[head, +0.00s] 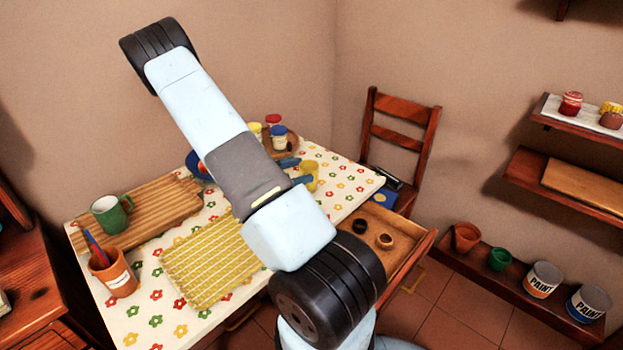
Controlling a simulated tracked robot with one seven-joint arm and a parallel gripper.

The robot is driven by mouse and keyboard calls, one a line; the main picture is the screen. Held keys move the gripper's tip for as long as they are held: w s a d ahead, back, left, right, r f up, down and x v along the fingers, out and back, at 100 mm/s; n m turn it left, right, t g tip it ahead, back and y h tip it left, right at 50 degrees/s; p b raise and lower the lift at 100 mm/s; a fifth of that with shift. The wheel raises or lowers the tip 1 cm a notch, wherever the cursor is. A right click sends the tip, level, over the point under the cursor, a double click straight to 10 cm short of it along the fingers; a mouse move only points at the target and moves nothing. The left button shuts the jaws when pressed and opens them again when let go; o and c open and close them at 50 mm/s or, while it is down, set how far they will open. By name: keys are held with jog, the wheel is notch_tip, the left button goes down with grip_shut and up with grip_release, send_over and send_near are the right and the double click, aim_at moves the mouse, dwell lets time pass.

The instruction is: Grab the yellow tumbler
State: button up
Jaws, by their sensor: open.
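The yellow tumbler (311,174) stands on the flowered tabletop (347,183), right of my arm's dark wrist part. My gripper (296,171) shows only as two blue finger parts sticking out past my arm, at the tumbler's left side. The fingers are apart, and the gripper is open. One finger overlaps the tumbler's lower left in the picture. I cannot tell whether they touch or whether the tumbler is between the fingers. The rest of the gripper is hidden behind my arm.
Jars (278,137) stand on a wooden board behind the tumbler. A green mug (108,217), a pot of pens (119,280) and a yellow woven mat (190,276) are at left. An open drawer (409,260) juts out at right, near a chair (424,145).

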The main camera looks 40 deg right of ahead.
aim_at(317, 166)
jog(key=shift+x, duration=2.65)
jog(key=shift+a+r, duration=0.1)
jog(key=shift+c, duration=0.5)
jog(key=c, duration=0.9)
